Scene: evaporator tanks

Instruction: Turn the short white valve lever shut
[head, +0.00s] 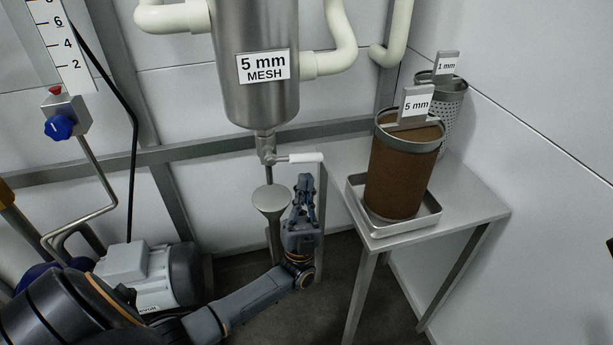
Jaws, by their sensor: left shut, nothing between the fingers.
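The short white valve lever (303,158) sits on a small metal valve (266,150) under the steel strainer vessel (257,75). It points to the right, roughly level, across the outlet pipe. My left gripper (306,180) points upward just below the lever's white end. Its fingers are shut with nothing between them. I cannot tell whether the fingertips touch the lever. My right gripper is not in view.
A metal funnel (270,199) stands below the valve, just left of my gripper. A steel table (465,205) at right holds a tray (405,227) with a brown 5 mm basket (398,170); a 1 mm basket (455,105) stands behind. A motor (150,275) is lower left.

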